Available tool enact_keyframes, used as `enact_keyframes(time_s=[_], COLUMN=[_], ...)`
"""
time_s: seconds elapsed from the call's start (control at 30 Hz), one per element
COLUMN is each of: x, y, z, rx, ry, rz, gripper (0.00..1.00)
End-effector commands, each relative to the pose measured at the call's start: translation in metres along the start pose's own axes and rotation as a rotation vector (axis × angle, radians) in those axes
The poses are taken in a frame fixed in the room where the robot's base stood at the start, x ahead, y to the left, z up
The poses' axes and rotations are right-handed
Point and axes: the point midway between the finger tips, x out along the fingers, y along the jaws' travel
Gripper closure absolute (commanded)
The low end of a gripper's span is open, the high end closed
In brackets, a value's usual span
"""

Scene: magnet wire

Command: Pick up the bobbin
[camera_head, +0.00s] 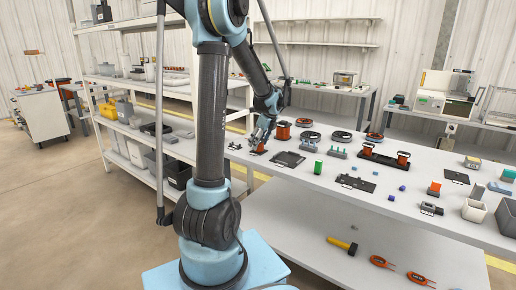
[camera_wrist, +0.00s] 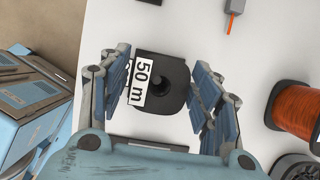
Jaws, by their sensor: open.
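My gripper (camera_wrist: 163,88) is open in the wrist view, its blue-grey fingers on either side of a black rounded-square piece (camera_wrist: 176,68) with a round knob in its middle. The fingers look apart from this piece. A white label reading "50 m" (camera_wrist: 141,80) shows at its left side. I cannot tell from above whether the piece is a bobbin's top or a stand. A copper-wound bobbin (camera_wrist: 297,106) with dark flanges lies outside the right finger; an orange bobbin (camera_head: 283,131) stands right of my gripper (camera_head: 259,143) in the head view.
The white table (camera_head: 316,184) carries black plates, small blue cubes, a green cylinder (camera_head: 318,167) and a black rack (camera_head: 384,158) with orange spools. A grey device with an orange tip (camera_wrist: 234,8) lies at the wrist view's top. Shelving (camera_head: 120,80) stands behind on the left.

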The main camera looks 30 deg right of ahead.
Motion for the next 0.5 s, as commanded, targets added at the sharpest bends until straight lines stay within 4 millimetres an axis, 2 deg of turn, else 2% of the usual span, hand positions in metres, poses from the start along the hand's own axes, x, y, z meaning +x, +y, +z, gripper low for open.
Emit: enact_keyframes(time_s=[0.03, 0.2, 0.23, 0.5], x=[-0.0001, -0.0002, -0.0003, -0.0016], y=[0.0000, 0.0000, 0.0000, 0.0000], z=[0.0000, 0.0000, 0.0000, 0.0006], rx=[0.000, 0.000, 0.000, 0.000], ry=[0.000, 0.000, 0.000, 0.000], rz=[0.000, 0.000, 0.000, 0.000], gripper=[0.47, 0.85, 0.88, 0.88])
